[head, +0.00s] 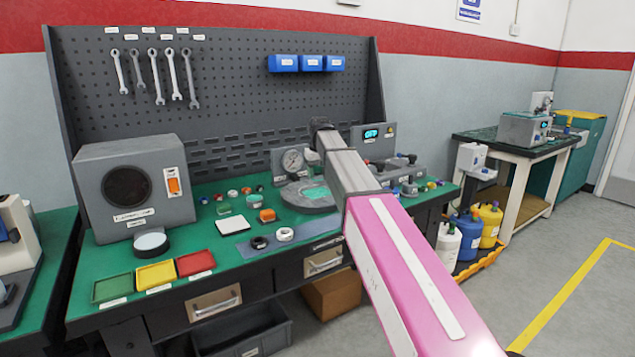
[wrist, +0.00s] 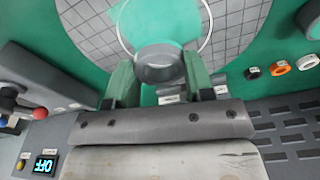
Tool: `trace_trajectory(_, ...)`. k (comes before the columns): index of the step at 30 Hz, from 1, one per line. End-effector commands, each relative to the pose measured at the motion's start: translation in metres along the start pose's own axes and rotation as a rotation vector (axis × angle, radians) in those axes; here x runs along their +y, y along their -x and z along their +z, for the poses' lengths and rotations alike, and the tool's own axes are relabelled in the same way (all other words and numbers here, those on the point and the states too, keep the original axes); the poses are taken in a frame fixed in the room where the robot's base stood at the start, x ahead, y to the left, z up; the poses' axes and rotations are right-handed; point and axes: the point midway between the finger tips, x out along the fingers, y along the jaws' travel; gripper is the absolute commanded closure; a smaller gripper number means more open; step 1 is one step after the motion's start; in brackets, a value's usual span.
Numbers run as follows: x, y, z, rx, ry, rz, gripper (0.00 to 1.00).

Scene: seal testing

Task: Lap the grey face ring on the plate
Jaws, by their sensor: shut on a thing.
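In the wrist view my gripper (wrist: 159,76) is shut on the grey face ring (wrist: 160,72), with one green finger on each side of it. I cannot tell whether the ring touches the plate. In the head view the plate (head: 296,199) lies on the green bench beside my arm, and my gripper and the ring are hidden there.
A pressure gauge (head: 293,160) stands behind the plate, and a display (head: 371,134) to its right. Green, yellow and red trays (head: 157,274) sit front left. A speaker-like grey box (head: 128,187) stands at left.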

Motion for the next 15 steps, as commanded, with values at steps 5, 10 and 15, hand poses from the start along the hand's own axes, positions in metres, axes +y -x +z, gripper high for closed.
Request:
trace_trajectory(5, 0.002, 0.017, -0.009, 0.001, -0.001, 0.0, 0.82)
trace_trajectory(10, 0.003, 0.024, -0.012, 0.0, -0.002, 0.0, 0.82)
trace_trajectory(15, 0.003, 0.024, -0.011, 0.0, -0.002, 0.0, 0.82)
